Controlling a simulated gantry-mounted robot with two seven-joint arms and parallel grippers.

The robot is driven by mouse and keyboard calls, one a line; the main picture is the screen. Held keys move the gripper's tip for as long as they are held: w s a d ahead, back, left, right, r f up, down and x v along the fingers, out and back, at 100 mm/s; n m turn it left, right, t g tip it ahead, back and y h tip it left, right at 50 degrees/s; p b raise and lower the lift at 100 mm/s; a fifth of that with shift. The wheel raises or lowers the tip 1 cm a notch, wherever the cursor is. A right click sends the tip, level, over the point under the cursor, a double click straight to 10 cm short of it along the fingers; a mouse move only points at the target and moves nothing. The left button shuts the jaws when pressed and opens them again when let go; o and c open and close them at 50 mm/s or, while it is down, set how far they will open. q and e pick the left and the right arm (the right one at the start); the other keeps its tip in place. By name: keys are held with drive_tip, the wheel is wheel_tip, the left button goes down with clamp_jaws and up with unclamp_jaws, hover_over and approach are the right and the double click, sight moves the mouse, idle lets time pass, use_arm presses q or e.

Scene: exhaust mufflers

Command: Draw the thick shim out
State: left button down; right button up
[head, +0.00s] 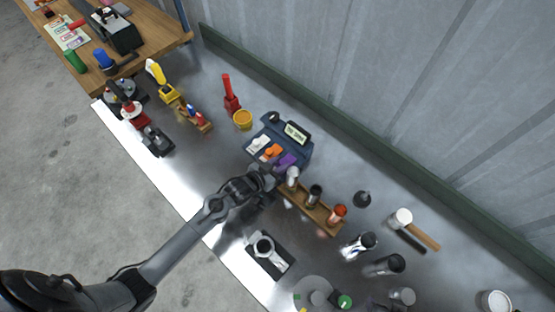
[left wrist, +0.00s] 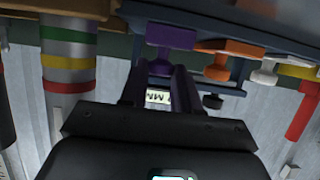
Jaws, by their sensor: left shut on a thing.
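A dark blue shim stand (head: 308,150) with a small sign (head: 296,131) stands near the middle of the bench in the head view. White (head: 258,143), orange (head: 272,152) and purple (head: 286,160) shims sit side by side at its front. My left gripper (head: 268,179) is at the purple end of the stand. In the left wrist view, the purple shim (left wrist: 170,35) lies at the fingertips of the left gripper (left wrist: 160,75), which is shut on it. The orange (left wrist: 216,58) and white (left wrist: 266,74) shims are beside it. How deep the purple shim sits is hidden. My right gripper is out of view.
A wooden rack (head: 308,208) with several upright cylinders stands close to my left gripper. A yellow cup (head: 243,119) and a red tool (head: 230,96) stand left of the stand.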

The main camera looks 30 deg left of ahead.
use_arm(q)
drive_tip(key=c, duration=1.2)
unclamp_jaws()
drive_tip(key=o, duration=0.3)
drive_tip(key=shift+s, duration=0.1)
drive_tip(key=shift+o, duration=0.2)
drive_tip(key=v, duration=1)
drive_tip(key=shift+s+r, duration=0.25)
drive_tip(key=shift+s, duration=0.05)
drive_tip(key=shift+a, duration=0.15)
